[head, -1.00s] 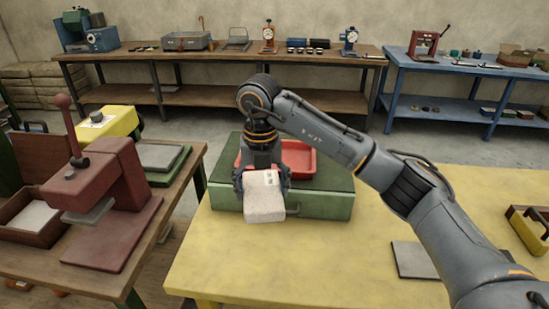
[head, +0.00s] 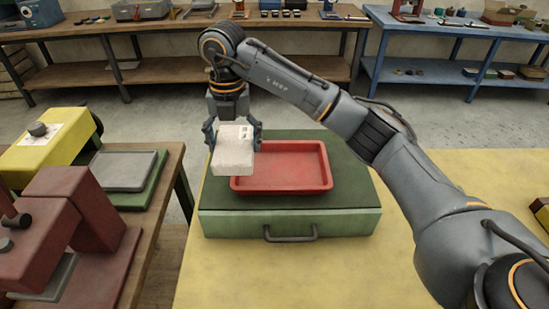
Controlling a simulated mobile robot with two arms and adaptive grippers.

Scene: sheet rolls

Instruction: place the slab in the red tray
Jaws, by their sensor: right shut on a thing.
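My left gripper is not in view.
The case stands on a yellow table (head: 300,275), which is clear in front. On the left, a wooden table holds a dark red press (head: 85,215), a yellow machine (head: 45,140) and a grey plate (head: 125,170). Workbenches line the back wall.

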